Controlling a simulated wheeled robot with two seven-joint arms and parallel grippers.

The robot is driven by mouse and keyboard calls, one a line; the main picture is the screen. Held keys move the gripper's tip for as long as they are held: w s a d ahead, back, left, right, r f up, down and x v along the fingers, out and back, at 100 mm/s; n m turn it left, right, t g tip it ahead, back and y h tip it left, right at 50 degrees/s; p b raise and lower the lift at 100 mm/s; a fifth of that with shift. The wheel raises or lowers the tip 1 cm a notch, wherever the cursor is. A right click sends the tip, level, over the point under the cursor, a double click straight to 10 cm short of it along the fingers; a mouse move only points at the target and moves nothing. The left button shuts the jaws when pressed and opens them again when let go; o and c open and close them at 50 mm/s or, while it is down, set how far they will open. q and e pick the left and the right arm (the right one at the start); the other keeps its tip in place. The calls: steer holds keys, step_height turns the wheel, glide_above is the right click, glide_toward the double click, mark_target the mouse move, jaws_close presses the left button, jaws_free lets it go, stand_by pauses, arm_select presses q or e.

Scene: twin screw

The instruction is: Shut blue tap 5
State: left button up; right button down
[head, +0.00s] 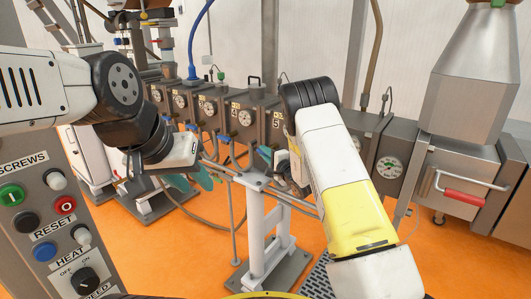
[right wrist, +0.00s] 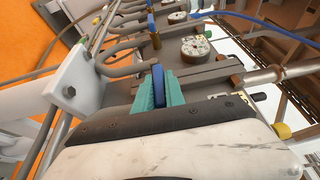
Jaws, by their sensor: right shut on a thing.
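Blue tap 5 shows in the right wrist view as a blue lever handle (right wrist: 158,84) below the grey machine barrel. My right gripper (right wrist: 158,92) has its two teal fingers on either side of this handle and is shut on it. In the head view my right gripper (head: 267,154) reaches under the barrel section with the plate marked 5 (head: 276,124); my arm hides most of the handle there. I cannot tell how far the tap is turned. My left gripper (head: 192,180) hangs left of the white stand, teal fingers apart and empty.
Another blue tap handle (right wrist: 151,22) with a brass stem sits further along the barrel. A white support stand (head: 265,225) is close to my right gripper. A control panel (head: 55,220) stands at the left. A steel hopper (head: 470,80) is at the right.

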steer(key=shift+a, duration=0.1)
steer(key=c, duration=1.4)
jaws_free()
steer(key=shift+s, duration=0.1)
steer(key=v, duration=0.7)
steer(key=shift+s+d, duration=0.25)
